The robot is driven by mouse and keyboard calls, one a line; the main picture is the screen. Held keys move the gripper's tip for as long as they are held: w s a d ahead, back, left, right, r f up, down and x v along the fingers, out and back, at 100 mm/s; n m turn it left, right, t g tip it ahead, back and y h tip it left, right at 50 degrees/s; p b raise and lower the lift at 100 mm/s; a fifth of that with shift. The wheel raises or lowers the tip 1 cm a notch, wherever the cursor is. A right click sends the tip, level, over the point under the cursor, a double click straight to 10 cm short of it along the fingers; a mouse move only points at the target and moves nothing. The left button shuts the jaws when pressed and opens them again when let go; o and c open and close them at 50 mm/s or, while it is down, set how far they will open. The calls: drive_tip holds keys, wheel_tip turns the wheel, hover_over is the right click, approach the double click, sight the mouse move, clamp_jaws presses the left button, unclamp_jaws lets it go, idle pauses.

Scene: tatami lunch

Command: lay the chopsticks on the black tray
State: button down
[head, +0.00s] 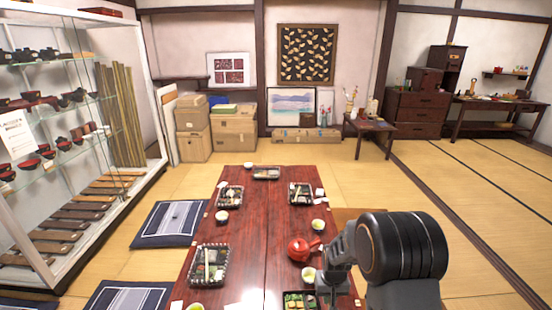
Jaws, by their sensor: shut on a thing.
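Several dark trays with dishes stand on the long red-brown table (248,240). One dark tray (194,279) is at the near left, and another (315,294) is cut by the bottom edge beside my arm. I cannot tell which one is the task's black tray. Smaller dark trays stand farther along the table. I cannot make out the chopsticks for certain; small pale slivers on the trays are too small to tell. My arm comes in at the lower right, over the table's right edge. Its jaws do not show, and whatever they hold is hidden.
More cups sit along the table. The table's middle strip is clear. Floor cushions (172,222) lie to the left, before a glass display case (60,150).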

drive_tip(key=r+p, duration=0.2)
drive_tip(key=p, duration=0.1)
drive_tip(key=r+p, duration=0.3)
drive_tip(key=s+r+p, duration=0.1)
drive_tip(key=r+p, duration=0.2)
drive_tip(key=shift+s+f, duration=0.1)
drive_tip(key=shift+f, duration=0.05)
